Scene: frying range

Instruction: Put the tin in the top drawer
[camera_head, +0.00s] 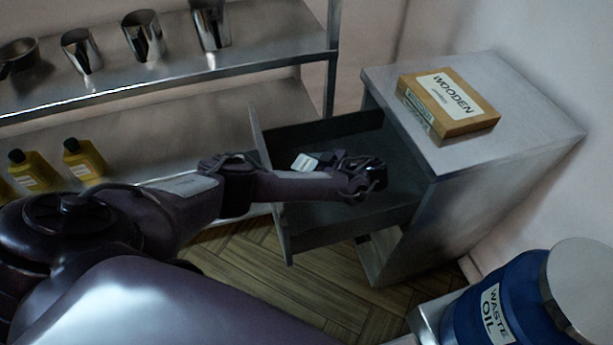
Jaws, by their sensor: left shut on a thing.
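The top drawer (285,225) of the grey metal cabinet is pulled out, its front panel facing left. My left arm reaches across the front panel. My left gripper (364,178) is over the drawer's inside, near the cabinet body. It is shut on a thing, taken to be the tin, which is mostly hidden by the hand. A small pale item (304,162) shows just behind my forearm within the drawer's outline; I cannot tell what it is. My right gripper is not in view.
A wooden box (447,102) lies on the cabinet top (535,125). A steel shelf (270,62) at the back left bears metal cups and yellow bottles. A blue waste-oil drum (500,300) stands at the lower right. Wooden floor shows below the drawer.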

